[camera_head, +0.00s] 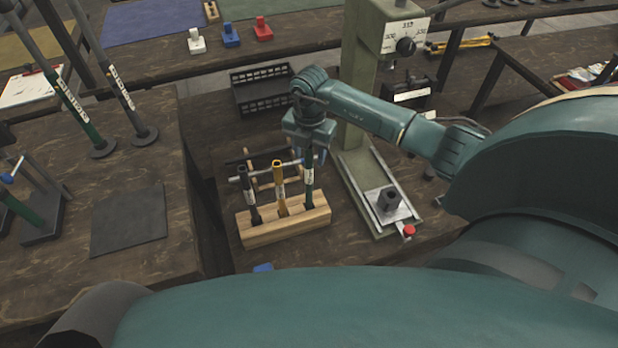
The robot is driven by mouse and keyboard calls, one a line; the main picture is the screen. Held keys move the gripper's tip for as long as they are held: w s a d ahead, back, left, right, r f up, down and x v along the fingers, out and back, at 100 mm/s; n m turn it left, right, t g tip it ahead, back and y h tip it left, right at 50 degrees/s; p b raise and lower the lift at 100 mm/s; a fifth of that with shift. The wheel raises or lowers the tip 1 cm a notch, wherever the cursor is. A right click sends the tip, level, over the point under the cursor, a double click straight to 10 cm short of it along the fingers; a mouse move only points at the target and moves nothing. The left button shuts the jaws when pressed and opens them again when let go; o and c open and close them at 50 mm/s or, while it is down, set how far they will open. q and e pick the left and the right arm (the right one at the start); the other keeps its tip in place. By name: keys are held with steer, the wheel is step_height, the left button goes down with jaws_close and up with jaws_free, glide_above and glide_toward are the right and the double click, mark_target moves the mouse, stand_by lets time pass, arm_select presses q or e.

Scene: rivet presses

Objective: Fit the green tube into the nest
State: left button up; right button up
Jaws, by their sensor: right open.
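The green tube (309,176) stands upright in the right end of a wooden block (284,229), with a white label on its side. My right gripper (312,153) is open and points down at the tube's top. The fingers seem to be around or just beside the top; I cannot tell whether they touch it. The nest appears to be the dark round socket (388,199) on the press's base plate, to the right of the block; its opening looks empty. My left gripper is not in view.
A black tube (246,186) and a yellow tube (279,184) stand in the same block. A rack with a silver bar (243,177) is close behind. The green press column (363,80) rises beside my right arm. A black basket (262,92) lies behind.

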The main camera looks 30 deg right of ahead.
steer(key=shift+f, duration=0.7)
steer(key=shift+c, duration=0.6)
jaws_close()
